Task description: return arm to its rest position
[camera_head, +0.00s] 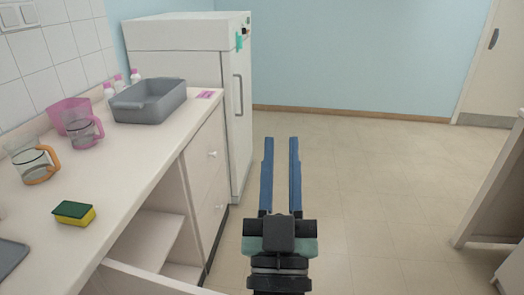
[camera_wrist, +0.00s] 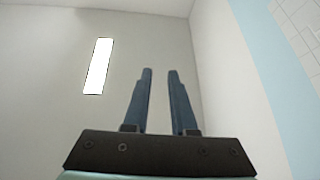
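My gripper (camera_head: 281,150) is in the lower middle of the head view, over the open floor to the right of the counter. Its two blue fingers stand apart and point away from my body, with nothing between them. In the wrist view my gripper (camera_wrist: 160,75) also shows two separated, empty fingers. Behind them are the ceiling, walls and a bright lamp panel (camera_wrist: 97,66), so the wrist camera faces upward.
A counter (camera_head: 125,180) on the left bears a grey basin (camera_head: 150,108), measuring jugs (camera_head: 34,163) and a sponge (camera_head: 74,212). A white fridge (camera_head: 190,60) stands behind it. Furniture (camera_head: 495,195) is at the right edge. The floor (camera_head: 370,170) between is clear.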

